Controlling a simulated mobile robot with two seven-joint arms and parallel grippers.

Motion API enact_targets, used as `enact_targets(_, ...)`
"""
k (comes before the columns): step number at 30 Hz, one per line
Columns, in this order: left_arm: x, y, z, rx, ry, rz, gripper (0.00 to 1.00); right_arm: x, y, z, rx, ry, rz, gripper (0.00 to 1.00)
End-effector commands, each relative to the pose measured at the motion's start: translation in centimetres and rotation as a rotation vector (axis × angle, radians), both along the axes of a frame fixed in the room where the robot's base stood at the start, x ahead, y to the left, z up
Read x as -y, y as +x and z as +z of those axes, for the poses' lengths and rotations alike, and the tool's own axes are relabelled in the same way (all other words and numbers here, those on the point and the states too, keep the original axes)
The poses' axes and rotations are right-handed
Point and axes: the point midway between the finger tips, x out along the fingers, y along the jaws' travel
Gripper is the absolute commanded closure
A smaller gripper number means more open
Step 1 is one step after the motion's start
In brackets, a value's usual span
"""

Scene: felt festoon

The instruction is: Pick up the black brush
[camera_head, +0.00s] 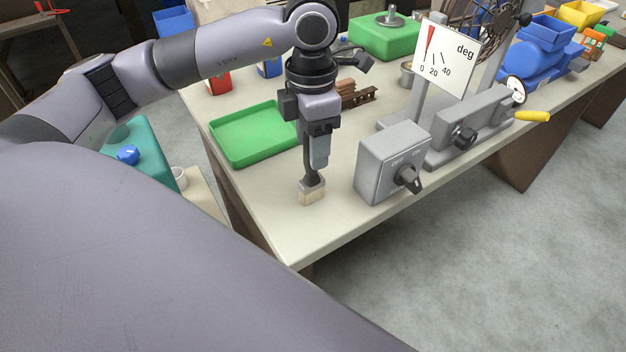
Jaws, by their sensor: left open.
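The black brush (309,184) is near the front left part of the workbench. Its pale bristles point toward the front edge, and its dark handle runs back behind or between the fingers of my left gripper (316,163). The left gripper points down at the handle with its jaws open. The gripper hides part of the handle, and I cannot tell whether the fingers touch it. My right gripper is out of view.
A green tray (253,160) lies left of the gripper. A grey switch box (376,178) with a knob stands close on the right, beside a grey gauge device (470,125). The bench's front left corner (290,235) is clear.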

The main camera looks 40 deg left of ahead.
Motion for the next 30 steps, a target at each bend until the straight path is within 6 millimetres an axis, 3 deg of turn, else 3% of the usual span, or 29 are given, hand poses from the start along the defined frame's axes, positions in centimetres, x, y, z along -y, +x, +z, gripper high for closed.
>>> enact_targets(6, 0.0, -0.2, -2.9, -0.002, 0.000, 0.001, 0.45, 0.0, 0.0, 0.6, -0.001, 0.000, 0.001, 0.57)
enact_targets(14, 0.0, -0.2, -3.4, -0.001, -0.001, 0.000, 0.45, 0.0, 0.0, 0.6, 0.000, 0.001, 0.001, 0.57)
enact_targets(15, 0.0, -0.2, -3.4, -0.001, -0.001, 0.000, 0.48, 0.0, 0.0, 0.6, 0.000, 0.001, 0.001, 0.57)
enact_targets(20, 0.0, -0.2, -3.4, -0.001, -0.001, 0.000, 1.00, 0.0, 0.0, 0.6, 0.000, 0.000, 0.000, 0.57)
enact_targets(30, 0.0, -0.2, -3.2, 0.000, -0.001, 0.000, 1.00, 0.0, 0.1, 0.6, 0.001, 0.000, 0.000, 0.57)
